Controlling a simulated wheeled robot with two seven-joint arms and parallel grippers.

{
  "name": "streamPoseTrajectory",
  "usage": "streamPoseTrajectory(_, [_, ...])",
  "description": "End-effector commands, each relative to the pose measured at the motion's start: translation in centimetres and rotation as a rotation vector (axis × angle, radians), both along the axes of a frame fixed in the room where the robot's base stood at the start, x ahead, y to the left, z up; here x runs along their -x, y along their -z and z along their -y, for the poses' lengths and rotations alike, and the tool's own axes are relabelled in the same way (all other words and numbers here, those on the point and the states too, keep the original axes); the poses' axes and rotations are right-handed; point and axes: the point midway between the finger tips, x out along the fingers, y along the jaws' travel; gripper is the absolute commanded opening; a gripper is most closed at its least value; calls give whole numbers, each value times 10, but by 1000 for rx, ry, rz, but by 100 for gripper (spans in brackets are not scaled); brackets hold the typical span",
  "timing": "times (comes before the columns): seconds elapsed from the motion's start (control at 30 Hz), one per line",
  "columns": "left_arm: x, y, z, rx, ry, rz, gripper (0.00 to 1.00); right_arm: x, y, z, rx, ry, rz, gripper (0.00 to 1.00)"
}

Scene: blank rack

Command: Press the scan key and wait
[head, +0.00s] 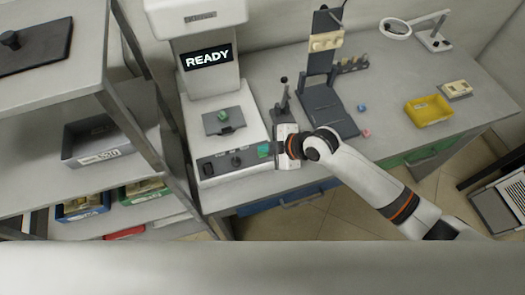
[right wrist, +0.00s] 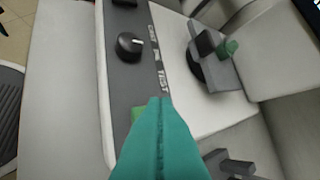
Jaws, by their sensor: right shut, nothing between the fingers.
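The scanner machine (head: 208,92) stands on the bench and its screen (head: 208,58) reads READY. Its dark front panel (head: 222,164) carries a black knob (right wrist: 130,45). A green key (right wrist: 137,115) shows on the panel in the right wrist view, partly hidden by my fingers. My right gripper (head: 265,150) is shut and empty, its teal fingertips over the right end of the panel. They also show in the right wrist view (right wrist: 160,105), right beside the key. I cannot tell whether they touch it. My left gripper is not in view.
A grey stage (head: 222,124) on the machine holds a small green part (head: 223,115). Behind my right arm stand a dark fixture (head: 322,85) and a yellow tray (head: 428,110). A shelf rack (head: 95,95) with bins is at the left.

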Motion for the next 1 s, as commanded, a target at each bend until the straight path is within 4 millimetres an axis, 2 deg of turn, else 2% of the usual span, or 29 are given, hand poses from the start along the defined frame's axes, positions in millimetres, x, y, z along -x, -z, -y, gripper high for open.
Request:
streamPoseTrajectory(0.2, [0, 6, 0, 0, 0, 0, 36, 0, 8, 0, 1, 1, 0, 0])
streamPoseTrajectory(1.0, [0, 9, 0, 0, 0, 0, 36, 0, 13, 0, 1, 0, -1, 0])
